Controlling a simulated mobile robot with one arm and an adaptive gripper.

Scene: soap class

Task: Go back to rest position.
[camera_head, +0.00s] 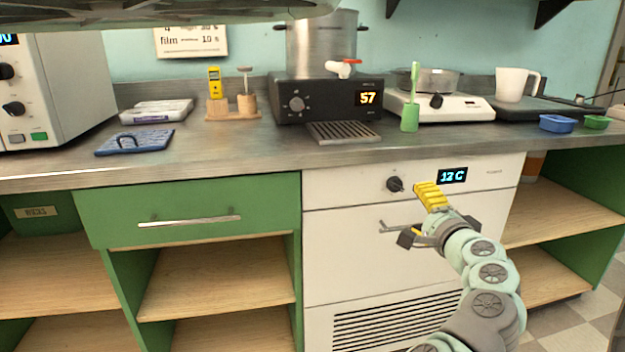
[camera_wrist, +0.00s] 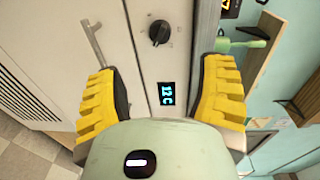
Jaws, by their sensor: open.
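My gripper (camera_wrist: 162,98) has yellow ribbed fingers, spread wide apart with nothing between them in the wrist view. The wrist view looks at the same panel turned sideways, with the knob (camera_wrist: 159,33) and the display (camera_wrist: 167,93) between and beyond the fingers. Whether a finger touches the panel I cannot tell.
The appliance's door handle (camera_head: 400,228) is close beside my gripper. A green drawer (camera_head: 190,208) is left; open shelves (camera_head: 565,208) are right.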

